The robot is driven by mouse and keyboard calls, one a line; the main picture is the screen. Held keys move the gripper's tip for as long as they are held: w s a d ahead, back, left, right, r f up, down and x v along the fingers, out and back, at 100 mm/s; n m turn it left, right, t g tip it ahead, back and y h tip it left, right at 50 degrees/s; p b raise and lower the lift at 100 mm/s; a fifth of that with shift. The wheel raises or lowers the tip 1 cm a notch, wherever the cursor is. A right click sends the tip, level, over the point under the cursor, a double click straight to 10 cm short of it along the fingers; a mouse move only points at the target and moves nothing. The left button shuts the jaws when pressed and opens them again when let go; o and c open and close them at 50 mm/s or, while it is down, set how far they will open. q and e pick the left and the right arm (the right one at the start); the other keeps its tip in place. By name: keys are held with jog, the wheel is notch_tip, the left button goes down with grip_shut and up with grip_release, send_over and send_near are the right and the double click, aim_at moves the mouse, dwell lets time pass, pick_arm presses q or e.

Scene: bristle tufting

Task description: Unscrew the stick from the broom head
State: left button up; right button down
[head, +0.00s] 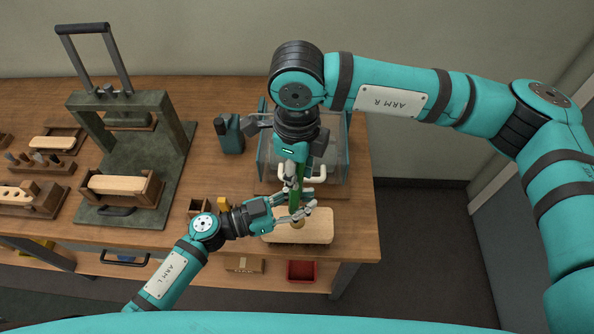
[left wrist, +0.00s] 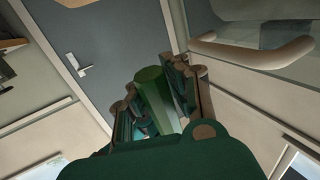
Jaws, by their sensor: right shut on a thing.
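The green stick (head: 294,203) stands roughly upright over the pale wooden broom head (head: 318,229) at the table's front edge. Its lower end, with a tan tip, is close above or on the block; I cannot tell whether they touch. My right gripper (head: 292,184) comes down from above and is shut on the upper part of the stick. My left gripper (head: 300,208) reaches in from the left, low beside the stick. Its fingers are spread around the stick, with a gap visible. In the left wrist view the green stick (left wrist: 154,95) shows between the fingers.
A clear-walled bin (head: 340,150) stands behind my right gripper. A dark green holder (head: 230,135) and a small wooden box (head: 199,208) stand to the left. A press frame (head: 130,150) with a wooden block is further left. A red tray (head: 301,271) sits below the tabletop.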

pick_arm(q)
jog(key=o, duration=0.3)
jog(key=shift+r, duration=0.1)
jog(key=v, duration=1.2)
jog(key=shift+w, duration=0.15)
